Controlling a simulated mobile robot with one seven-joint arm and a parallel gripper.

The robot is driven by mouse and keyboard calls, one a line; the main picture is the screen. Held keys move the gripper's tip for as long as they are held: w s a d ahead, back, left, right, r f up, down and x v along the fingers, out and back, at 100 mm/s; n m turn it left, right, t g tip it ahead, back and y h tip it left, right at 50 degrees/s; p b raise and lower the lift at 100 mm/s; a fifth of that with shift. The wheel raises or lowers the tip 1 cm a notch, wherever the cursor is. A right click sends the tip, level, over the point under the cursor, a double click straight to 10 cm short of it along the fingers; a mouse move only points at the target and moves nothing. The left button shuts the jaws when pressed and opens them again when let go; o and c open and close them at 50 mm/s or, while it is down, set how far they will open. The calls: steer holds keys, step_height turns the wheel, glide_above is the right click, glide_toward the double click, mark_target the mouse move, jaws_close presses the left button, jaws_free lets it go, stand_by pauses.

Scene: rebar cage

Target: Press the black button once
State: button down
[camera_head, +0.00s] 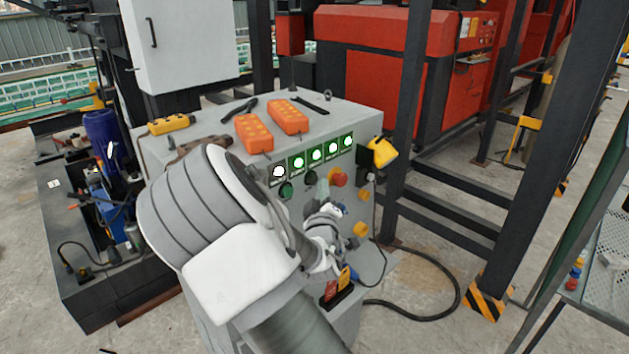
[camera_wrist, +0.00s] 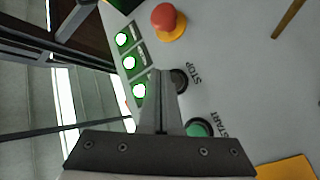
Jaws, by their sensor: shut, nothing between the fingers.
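The black button (camera_wrist: 181,80) sits beside the STOP label on the grey panel in the wrist view. It also shows small in the head view (camera_head: 311,178), left of the red mushroom button. My gripper (camera_wrist: 162,74) is shut and empty. Its fingertips lie right at the black button and cover its left part in the wrist view. I cannot tell whether they touch it. In the head view my gripper (camera_head: 323,187) points at the panel front, with my arm covering the lower left of the cabinet.
A green START button (camera_wrist: 199,128) is beside the black one. A red mushroom button (camera_wrist: 167,20) on a yellow base is close by. Lit green lamps (camera_wrist: 129,62) line the panel edge. Orange boxes (camera_head: 287,117) lie on the cabinet top (camera_head: 335,117). A yellow-black item (camera_head: 382,152) hangs at right.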

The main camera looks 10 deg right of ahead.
stand_by(0.8)
steer(key=shift+w+a, duration=0.25)
steer(key=shift+w, duration=0.1)
steer(key=shift+w+a+b, duration=0.4)
steer(key=shift+w+a, duration=0.15)
steer(key=shift+w, duration=0.1)
stand_by(1.2)
steer(key=shift+d, duration=0.1)
steer(key=shift+s+d, duration=0.65)
steer(key=shift+s, duration=0.35)
steer(key=shift+s+d+b, duration=0.3)
steer(key=shift+s+d, duration=0.45)
steer(key=shift+s, duration=0.3)
steer(key=shift+s+d+b, duration=0.25)
steer(key=shift+s+d, duration=0.5)
steer(key=shift+s, duration=0.25)
